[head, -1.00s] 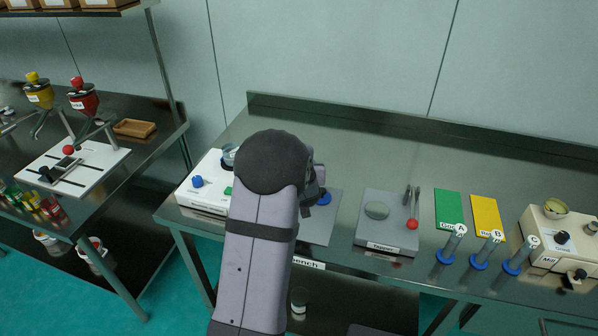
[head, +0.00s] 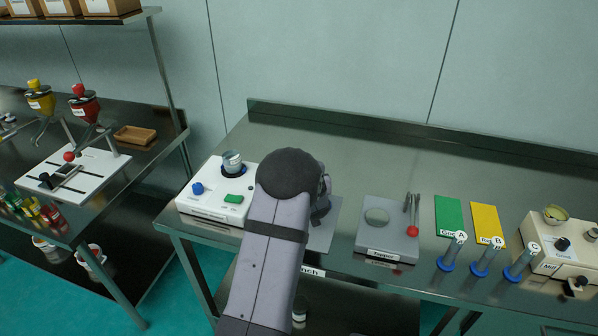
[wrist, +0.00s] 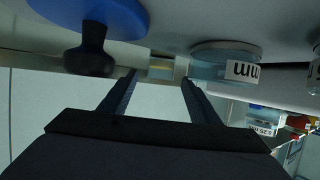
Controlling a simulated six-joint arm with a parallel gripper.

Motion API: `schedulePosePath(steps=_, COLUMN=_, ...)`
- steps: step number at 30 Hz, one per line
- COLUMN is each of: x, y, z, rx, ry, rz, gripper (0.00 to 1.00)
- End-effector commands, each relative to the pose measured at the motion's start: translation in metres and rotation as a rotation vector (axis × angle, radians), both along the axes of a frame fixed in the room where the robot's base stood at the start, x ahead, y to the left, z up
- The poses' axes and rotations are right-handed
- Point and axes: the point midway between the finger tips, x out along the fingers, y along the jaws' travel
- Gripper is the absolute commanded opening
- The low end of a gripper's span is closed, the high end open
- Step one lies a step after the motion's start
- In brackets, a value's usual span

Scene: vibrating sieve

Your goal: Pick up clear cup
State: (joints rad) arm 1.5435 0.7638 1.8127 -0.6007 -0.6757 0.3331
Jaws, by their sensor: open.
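My gripper (wrist: 160,78) is open, with nothing between its two dark fingers in the wrist view. In the head view my gripper (head: 321,198) is mostly hidden behind my own arm, over the grey mat on the bench. A clear, bluish round cup-like container (wrist: 222,66) with a dark-lettered white label is just beyond and right of the fingers in the wrist view, apart from them. I cannot tell for sure that it is the clear cup; my arm hides that area in the head view. A blue disc with a black knob (wrist: 92,45) is at upper left.
The white machine (head: 212,207) with blue knob and green button stands left of my arm, a metal cup (head: 232,160) on it. The grey tapper (head: 384,245) is to the right, then green (head: 448,212) and yellow cards and blue-based tubes. The bench's back is clear.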

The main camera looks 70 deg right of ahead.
Motion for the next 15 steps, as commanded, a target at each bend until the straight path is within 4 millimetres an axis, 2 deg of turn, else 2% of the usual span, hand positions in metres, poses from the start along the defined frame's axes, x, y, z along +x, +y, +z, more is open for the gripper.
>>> schedulePosePath(steps=9, x=0.014, y=-0.029, z=-0.010, rx=0.001, ry=-0.001, rz=0.001, gripper=0.57)
schedulePosePath(steps=15, x=0.017, y=-0.037, z=-0.013, rx=0.000, ry=-0.001, rz=0.000, gripper=0.57)
